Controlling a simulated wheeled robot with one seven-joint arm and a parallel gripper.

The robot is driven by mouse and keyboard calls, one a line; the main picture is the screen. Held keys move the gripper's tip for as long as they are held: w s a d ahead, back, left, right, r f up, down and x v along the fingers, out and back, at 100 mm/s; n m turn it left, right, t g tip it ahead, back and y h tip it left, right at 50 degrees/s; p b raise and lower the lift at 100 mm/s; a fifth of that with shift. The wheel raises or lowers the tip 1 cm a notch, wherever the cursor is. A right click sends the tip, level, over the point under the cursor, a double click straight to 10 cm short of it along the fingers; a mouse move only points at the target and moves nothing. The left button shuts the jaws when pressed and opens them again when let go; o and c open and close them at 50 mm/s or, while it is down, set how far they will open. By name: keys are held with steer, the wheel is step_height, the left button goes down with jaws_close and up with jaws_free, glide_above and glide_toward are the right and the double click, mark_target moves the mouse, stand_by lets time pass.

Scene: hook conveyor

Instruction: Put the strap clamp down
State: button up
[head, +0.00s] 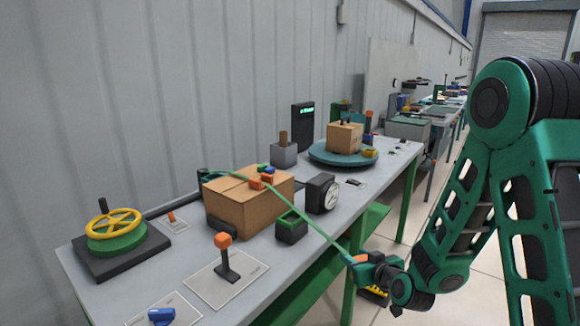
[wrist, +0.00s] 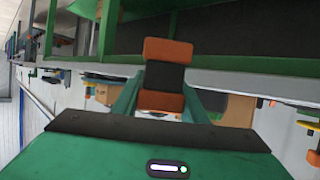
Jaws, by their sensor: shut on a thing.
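The strap clamp (wrist: 165,76), orange at both ends with a dark middle, is in my gripper in the wrist view. My gripper (head: 368,261) is shut on it, off the table's front edge in the head view. The clamp shows small and orange (head: 357,258) there, partly hidden by the gripper. A green strap (head: 318,228) runs taut from the clamp up and left across the top of a cardboard box (head: 240,208). The strap's far end reaches a dark fitting behind the box.
On the grey table (head: 180,262) stand a yellow handwheel (head: 112,222), an orange-topped lever (head: 225,258), a green-rimmed black box (head: 291,228), a dial gauge (head: 322,194) and a turntable (head: 325,155) with a smaller box. Small orange and blue pieces lie on the large box.

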steer(key=w+d+f+m+h, duration=0.3)
steer(key=w+d+f, duration=0.2)
steer(key=d+f, duration=0.5)
steer(key=r+v, duration=0.1)
steer(key=v, duration=0.5)
steer(key=shift+r, duration=0.45)
